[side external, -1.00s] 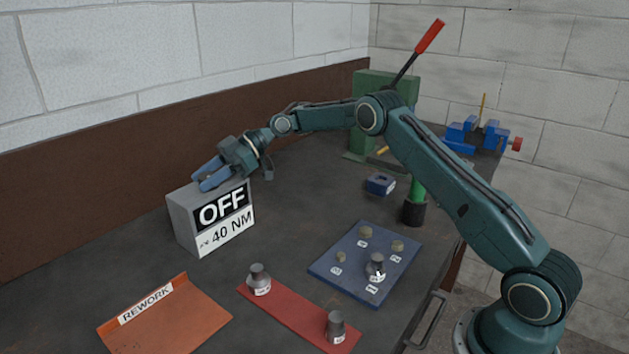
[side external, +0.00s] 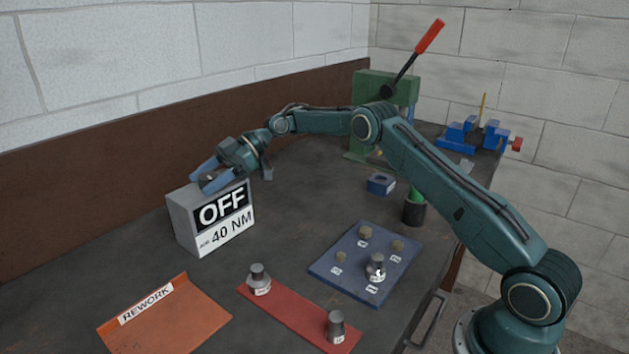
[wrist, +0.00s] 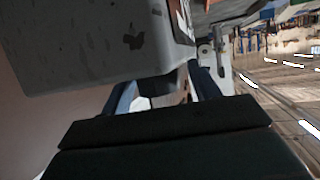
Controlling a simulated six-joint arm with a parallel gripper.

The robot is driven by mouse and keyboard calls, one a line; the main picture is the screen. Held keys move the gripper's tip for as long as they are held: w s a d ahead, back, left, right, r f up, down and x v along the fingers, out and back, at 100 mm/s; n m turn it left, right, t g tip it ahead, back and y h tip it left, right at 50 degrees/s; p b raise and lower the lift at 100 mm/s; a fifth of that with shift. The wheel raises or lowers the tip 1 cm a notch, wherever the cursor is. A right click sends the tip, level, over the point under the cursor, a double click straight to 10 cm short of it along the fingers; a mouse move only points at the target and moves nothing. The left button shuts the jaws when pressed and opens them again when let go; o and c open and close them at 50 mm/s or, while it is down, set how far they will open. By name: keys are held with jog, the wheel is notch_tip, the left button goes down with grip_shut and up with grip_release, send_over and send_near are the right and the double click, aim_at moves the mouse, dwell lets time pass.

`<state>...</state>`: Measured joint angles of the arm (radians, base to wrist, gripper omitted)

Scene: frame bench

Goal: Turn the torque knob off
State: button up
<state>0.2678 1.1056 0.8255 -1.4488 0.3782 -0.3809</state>
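The torque box (side external: 184,222) is a grey block on the bench, in the left half of the side view. Its front panel reads OFF above 40 NM. A small dark knob (side external: 207,179) shows on its top, between my fingers. My gripper (side external: 204,174) is at the box top, with its blue fingers spread apart on either side of the knob. The wrist view shows the grey box (wrist: 90,45) close up and my gripper's two blue fingers (wrist: 162,90) apart. The knob cannot be made out clearly there.
An orange REWORK tray (side external: 190,325) and a red strip (side external: 295,314) with two grey weighted pieces lie in front. A blue board (side external: 330,262) with several small parts lies right of the box. A green press (side external: 365,85) and blue vise (side external: 462,135) stand behind.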

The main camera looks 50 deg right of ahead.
jog(key=shift+r, duration=0.15)
dwell(0.4)
jog(key=shift+m+t+h, duration=0.8)
jog(key=shift+m+t, duration=1)
jog(key=shift+t, duration=0.2)
jog(key=shift+m+t+h, duration=0.4)
jog(key=shift+m+t, duration=0.1)
jog(key=shift+m, duration=0.1)
jog(key=shift+m+t+h, duration=2)
jog(key=shift+m+h, duration=0.6)
jog(key=shift+m, duration=0.2)
jog(key=shift+w+m+t+h, duration=0.1)
jog(key=shift+m+t+h, duration=0.3)
jog(key=shift+m+h, duration=0.3)
jog(key=shift+m+h, duration=2.1)
jog(key=shift+h, duration=0.4)
jog(key=shift+m+g+h, duration=0.6)
jog(key=shift+m+h, duration=2)
jog(key=shift+h, duration=0.3)
